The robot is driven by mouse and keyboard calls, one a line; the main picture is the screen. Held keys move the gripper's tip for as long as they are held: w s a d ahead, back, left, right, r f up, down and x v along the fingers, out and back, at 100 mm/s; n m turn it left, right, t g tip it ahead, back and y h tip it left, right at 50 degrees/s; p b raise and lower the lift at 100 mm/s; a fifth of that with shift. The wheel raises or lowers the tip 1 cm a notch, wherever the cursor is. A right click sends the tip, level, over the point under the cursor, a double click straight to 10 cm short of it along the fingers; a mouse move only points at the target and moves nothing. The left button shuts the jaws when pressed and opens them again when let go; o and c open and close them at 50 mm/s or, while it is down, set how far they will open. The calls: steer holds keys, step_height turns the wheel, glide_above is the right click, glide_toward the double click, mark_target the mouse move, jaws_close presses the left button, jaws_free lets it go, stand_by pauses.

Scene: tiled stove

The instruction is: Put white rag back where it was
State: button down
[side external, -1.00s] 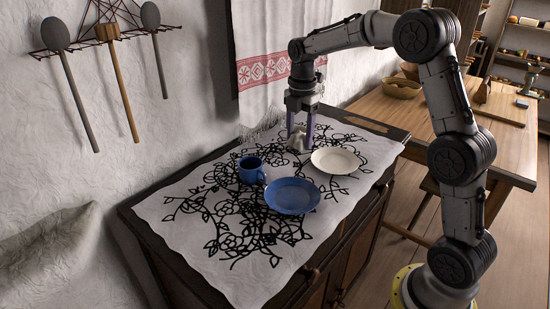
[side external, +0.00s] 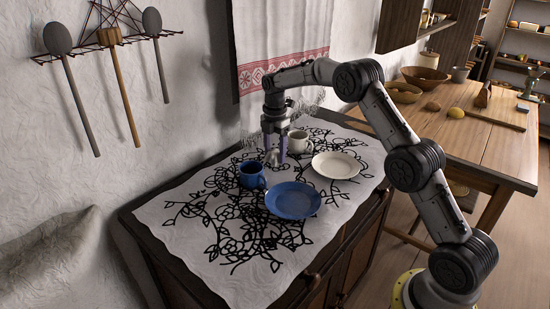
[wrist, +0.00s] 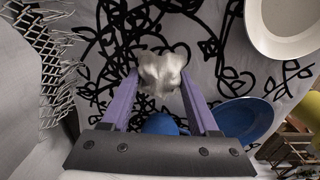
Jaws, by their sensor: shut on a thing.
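My gripper (side external: 275,154) is shut on the white rag (side external: 273,158), a small crumpled bundle between its fingertips. In the wrist view the rag (wrist: 162,72) shows between the two purple fingers. In the side view the gripper is over the black-patterned white cloth on the cabinet, behind and right of the blue mug (side external: 252,175) and left of the white cup (side external: 298,142). I cannot tell whether the rag touches the cloth.
A blue plate (side external: 293,200) lies in front of the gripper and a white plate (side external: 337,165) to its right. The patterned cloth (side external: 180,222) is clear at left. A fringed towel (side external: 270,35) hangs behind. A wooden table (side external: 470,140) stands at right.

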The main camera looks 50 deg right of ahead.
mark_target(275, 151)
steer(key=shift+f, duration=1)
steer(key=shift+f, duration=0.15)
steer(key=shift+c, duration=0.7)
jaws_free()
step_height(275, 151, up, 12)
steer(key=shift+r, duration=0.25)
